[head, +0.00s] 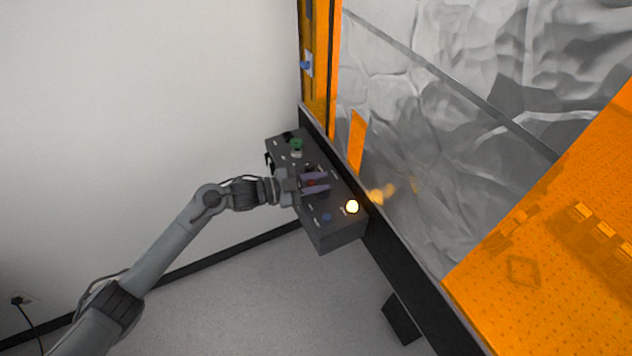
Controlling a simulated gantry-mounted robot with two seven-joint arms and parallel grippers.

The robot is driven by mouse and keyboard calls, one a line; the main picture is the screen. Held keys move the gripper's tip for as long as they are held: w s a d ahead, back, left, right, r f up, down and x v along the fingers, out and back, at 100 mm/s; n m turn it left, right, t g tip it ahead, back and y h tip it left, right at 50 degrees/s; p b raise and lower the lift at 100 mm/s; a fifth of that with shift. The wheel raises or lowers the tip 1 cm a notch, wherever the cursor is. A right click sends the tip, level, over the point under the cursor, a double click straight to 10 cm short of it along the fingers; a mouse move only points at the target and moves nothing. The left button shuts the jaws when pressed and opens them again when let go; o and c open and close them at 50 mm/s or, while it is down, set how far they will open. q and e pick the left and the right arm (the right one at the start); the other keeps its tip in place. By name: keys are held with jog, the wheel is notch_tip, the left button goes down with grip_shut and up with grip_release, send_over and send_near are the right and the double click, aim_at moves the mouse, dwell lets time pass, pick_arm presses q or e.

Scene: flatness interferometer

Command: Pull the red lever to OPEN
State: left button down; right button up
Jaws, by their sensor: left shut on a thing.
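A dark grey control box (340,233) with several controls on its top stands at the middle of the head view, against the black frame of the machine. My left gripper (316,184) reaches over the box from the left, its purple-grey fingers at the middle of the panel. It is shut on a small red part, the red lever (311,183), which shows only as a bit of red between the fingers. Most of the lever is hidden, and its position and the labels are too small to read. My right gripper is not in view.
An orange see-through enclosure (560,250) and crinkled silver sheeting (450,110) stand to the right. The floor in front is clear.

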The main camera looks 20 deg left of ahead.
pick_arm(q)
jog(key=c, duration=1.3)
grip_release()
jog(key=shift+o, duration=0.2)
jog(key=shift+a, duration=0.1)
jog(key=f+p+v, duration=0.1)
jog(key=v, duration=0.9)
jog(key=shift+s+a+r, duration=0.2)
jog(key=shift+s+r, duration=0.05)
jog(key=shift+r, duration=0.25)
